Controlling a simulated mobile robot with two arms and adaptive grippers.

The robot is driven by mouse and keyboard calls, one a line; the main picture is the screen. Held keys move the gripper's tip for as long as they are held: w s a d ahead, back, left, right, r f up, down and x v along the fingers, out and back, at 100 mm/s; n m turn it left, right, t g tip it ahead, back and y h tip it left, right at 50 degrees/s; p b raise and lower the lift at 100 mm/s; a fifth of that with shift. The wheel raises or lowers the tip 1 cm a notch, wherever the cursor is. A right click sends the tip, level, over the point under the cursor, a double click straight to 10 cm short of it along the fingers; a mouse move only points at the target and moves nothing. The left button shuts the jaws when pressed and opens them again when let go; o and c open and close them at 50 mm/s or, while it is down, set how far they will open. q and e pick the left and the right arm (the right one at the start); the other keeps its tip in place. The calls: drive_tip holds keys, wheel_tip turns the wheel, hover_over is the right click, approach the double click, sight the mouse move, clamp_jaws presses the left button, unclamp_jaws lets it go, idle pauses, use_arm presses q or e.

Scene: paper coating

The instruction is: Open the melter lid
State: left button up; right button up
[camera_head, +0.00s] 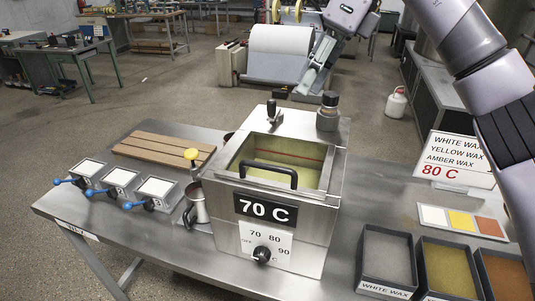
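The melter (313,237) is a steel box on the metal table, with a "70 C" label and a dial on its front. A black bar handle (268,168) spans the front of its top. A yellowish inside with a red line shows behind the handle; I cannot tell whether a clear lid covers it. My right gripper (308,84) hangs above and behind the melter, apart from the handle. Its fingers point down and left, with nothing visible in them; their gap is unclear. My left gripper is not in view.
A black-topped lever (272,114) and a dark-capped cylinder (327,117) rise at the melter's back. Wax trays (387,262) and a sign (455,160) stand right. A metal cup (197,204), blue-handled plates (155,188) and a slatted wooden board (163,149) are left.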

drive_tip(key=p+x, duration=0.2)
drive_tip(key=x, duration=1.3)
drive_tip(key=shift+a+f+p, duration=0.25)
drive_tip(key=shift+f+p, duration=0.05)
drive_tip(key=shift+p, duration=0.1)
drive_tip(key=shift+a+f, duration=0.25)
drive_tip(key=shift+f, duration=0.4)
drive_tip(key=shift+c, duration=0.3)
clamp_jaws()
drive_tip(key=shift+r, duration=0.1)
